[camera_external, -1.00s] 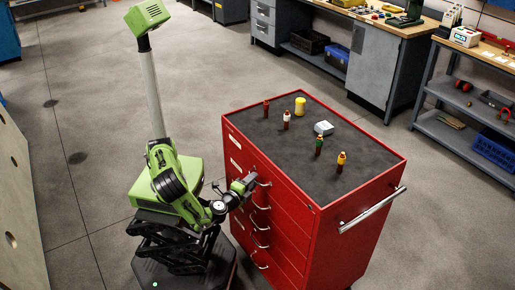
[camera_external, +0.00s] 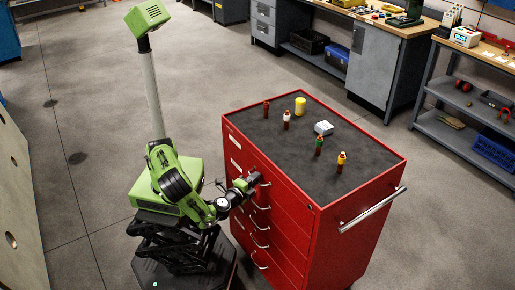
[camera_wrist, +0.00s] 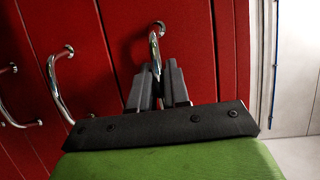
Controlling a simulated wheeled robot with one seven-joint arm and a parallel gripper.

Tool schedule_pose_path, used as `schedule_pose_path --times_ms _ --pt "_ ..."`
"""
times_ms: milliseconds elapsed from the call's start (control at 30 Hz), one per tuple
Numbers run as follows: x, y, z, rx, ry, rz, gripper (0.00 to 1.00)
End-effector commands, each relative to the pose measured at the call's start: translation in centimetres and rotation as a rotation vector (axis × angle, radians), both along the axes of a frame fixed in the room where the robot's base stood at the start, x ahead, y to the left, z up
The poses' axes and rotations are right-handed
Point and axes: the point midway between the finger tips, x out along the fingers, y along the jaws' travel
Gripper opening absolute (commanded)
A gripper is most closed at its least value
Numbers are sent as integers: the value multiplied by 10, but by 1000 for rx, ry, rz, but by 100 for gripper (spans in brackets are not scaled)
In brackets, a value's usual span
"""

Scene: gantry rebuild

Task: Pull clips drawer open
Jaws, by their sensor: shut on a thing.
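The red tool cabinet (camera_external: 305,222) stands in front of my arm, with a column of drawers with silver handles on its front. White labels on the drawers are too small to read, so I cannot tell which is the clips drawer. My gripper (camera_external: 256,179) is at the uppermost visible handle in the external view. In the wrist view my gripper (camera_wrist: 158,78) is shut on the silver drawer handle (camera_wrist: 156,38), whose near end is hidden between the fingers. The red drawer front (camera_wrist: 125,35) behind it shows no clear gap.
Lower handles (camera_wrist: 60,85) sit beside the gripped one in the wrist view. Small bottles, a yellow cylinder (camera_external: 300,106) and a pale box (camera_external: 323,128) stand on the cabinet top. A side bar (camera_external: 372,210) juts out at right. Floor left of my base is clear.

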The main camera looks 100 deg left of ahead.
Motion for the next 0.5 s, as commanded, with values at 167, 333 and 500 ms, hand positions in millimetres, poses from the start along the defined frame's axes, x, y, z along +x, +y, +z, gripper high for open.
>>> schedule_pose_path --times_ms 167,333,500 --pt "-20 -23 -1 -3 9 -5 0" --pt "-49 -51 -1 -4 10 -6 0" --pt "-64 -64 -1 -2 7 -3 0"
